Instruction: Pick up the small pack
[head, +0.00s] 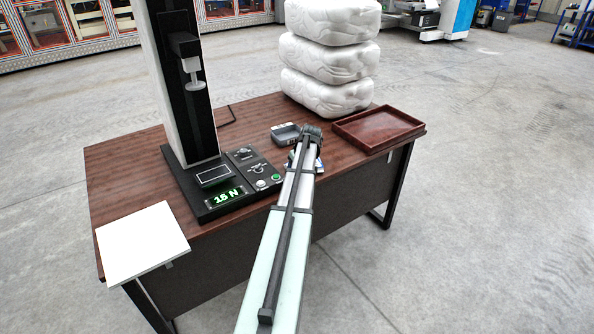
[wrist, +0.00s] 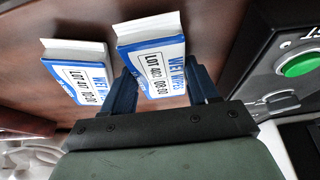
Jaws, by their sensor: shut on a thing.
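Two white packs with blue-edged labels reading "WET WIPES" show in the wrist view. The right pack (wrist: 152,62), with a lot number on its label, sits between the two dark blue fingers of my gripper (wrist: 165,90), which is shut on it. The left pack (wrist: 76,78) lies beside it, outside the fingers, on the brown tabletop. I cannot tell whether the held pack is clear of the table. In the head view my arm hides most of both packs; only a bit of white and blue (head: 292,160) shows beside the gripper.
A test stand (head: 190,110) with a green "15 N" display stands left of my arm on the desk (head: 120,160). A small grey dish (head: 286,133) is just behind my gripper. A brown tray (head: 378,128) is right, stacked white bundles (head: 328,60) behind, a white board (head: 140,242) front left.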

